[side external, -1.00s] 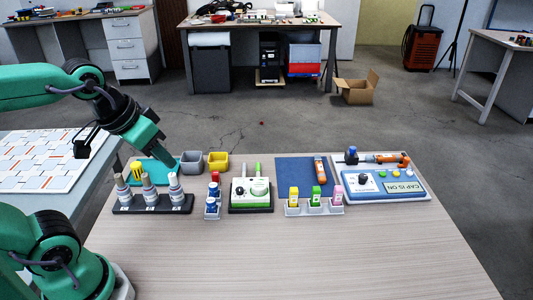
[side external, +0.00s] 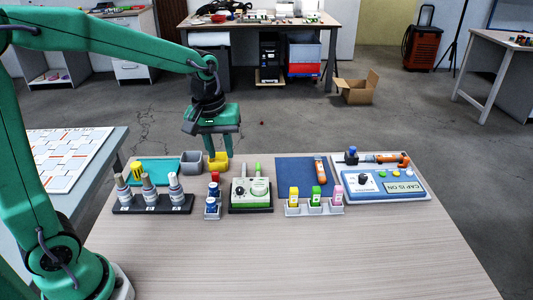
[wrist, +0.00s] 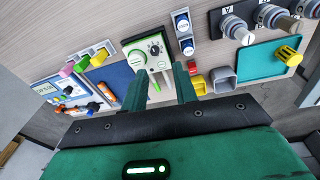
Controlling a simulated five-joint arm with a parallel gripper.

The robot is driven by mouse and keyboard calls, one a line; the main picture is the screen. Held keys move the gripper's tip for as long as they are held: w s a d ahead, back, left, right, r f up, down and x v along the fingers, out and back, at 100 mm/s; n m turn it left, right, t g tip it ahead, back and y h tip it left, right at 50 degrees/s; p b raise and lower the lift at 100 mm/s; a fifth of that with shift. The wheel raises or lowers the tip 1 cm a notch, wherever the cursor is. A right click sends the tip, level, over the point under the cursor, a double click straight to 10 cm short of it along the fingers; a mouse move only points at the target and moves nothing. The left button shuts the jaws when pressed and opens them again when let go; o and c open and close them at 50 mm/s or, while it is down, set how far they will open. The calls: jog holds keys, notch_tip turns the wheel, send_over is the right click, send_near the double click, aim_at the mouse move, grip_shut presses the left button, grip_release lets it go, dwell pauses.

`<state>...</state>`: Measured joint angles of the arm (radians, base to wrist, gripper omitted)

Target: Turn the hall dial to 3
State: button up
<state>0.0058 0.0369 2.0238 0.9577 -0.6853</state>
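A white-and-green box (side external: 250,190) with a round dial (side external: 258,187) on its face stands mid-table. In the wrist view the same dial (wrist: 155,50) is a dark knob on a pale marked face; its setting is too small to read. A blue panel (side external: 384,186) at the right carries another dark knob (side external: 363,179) and a screen reading "CAP IS ON". I cannot tell which is the hall dial. My gripper (side external: 219,152) is open and empty, pointing down above the table's back edge, behind and left of the box. In the wrist view its fingers (wrist: 160,84) are apart.
The table's front is clear.

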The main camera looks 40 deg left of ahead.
aim_at(240, 189)
jog(key=w+f+n, duration=0.1)
jog(key=f, duration=0.1)
jog(key=w+f+n+g, duration=0.1)
jog(key=w+f, duration=0.1)
jog(key=w+f+n, duration=0.1)
jog(key=w+f, duration=0.1)
jog(key=shift+w+d+f+g, duration=0.1)
jog(key=shift+w+f+g, duration=0.05)
jog(key=shift+f+g, duration=0.2)
jog(key=shift+f, duration=0.1)
jog(key=shift+f, duration=3.8)
jog(key=shift+c, duration=0.2)
grip_shut()
